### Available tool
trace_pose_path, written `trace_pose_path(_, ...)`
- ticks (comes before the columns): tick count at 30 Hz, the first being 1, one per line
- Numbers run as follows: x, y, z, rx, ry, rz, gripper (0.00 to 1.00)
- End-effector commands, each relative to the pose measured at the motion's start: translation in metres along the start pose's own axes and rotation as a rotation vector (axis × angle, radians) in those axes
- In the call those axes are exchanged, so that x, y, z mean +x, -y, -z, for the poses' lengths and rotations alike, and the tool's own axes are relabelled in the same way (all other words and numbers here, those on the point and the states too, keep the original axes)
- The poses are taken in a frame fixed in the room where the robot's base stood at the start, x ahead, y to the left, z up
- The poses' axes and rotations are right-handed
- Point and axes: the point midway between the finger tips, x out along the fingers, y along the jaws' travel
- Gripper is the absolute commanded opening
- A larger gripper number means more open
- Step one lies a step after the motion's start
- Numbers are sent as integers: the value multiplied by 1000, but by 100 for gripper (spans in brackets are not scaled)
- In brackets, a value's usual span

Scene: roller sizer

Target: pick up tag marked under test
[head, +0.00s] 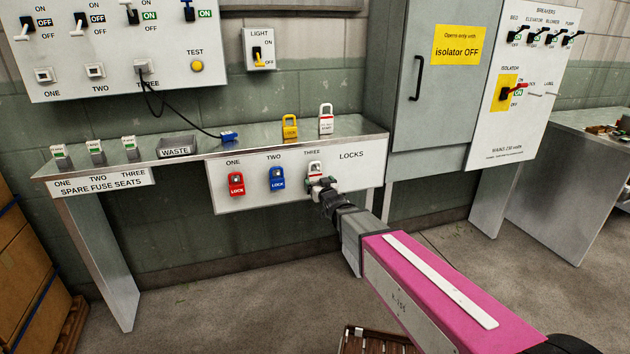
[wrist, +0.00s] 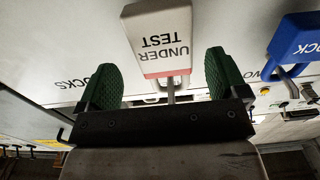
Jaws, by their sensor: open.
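The under test tag (head: 314,169) is white with a red band and hangs at place THREE on the locks board (head: 350,185). In the wrist view the tag (wrist: 160,36) appears upside down, with its words UNDER TEST readable and a grey stem at its red edge. My gripper (head: 320,184) is in front of the tag. In the wrist view my gripper (wrist: 166,75) is open, with one green finger pad to each side of the tag's red edge and stem. Gaps show on both sides. My gripper partly hides the tag's lower part in the head view.
A red lock (head: 236,184) and a blue lock (head: 277,179) hang at ONE and TWO, left of the tag. A yellow lock (head: 290,127) and a white lock-shaped piece (head: 326,119) stand on the shelf above. A grey cabinet (head: 435,90) stands to the right.

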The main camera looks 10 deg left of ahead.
Motion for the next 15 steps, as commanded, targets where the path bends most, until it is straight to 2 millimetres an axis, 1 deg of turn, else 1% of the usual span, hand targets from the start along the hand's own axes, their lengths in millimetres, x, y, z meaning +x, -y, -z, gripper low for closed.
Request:
trace_pose_path(1,8,1,-1,0,0,0,92)
trace_pose_path(6,33,5,-3,0,1,1,92)
trace_pose_path(9,44,5,-3,-1,2,0,92)
trace_pose_path(15,45,5,-3,-1,2,0,92)
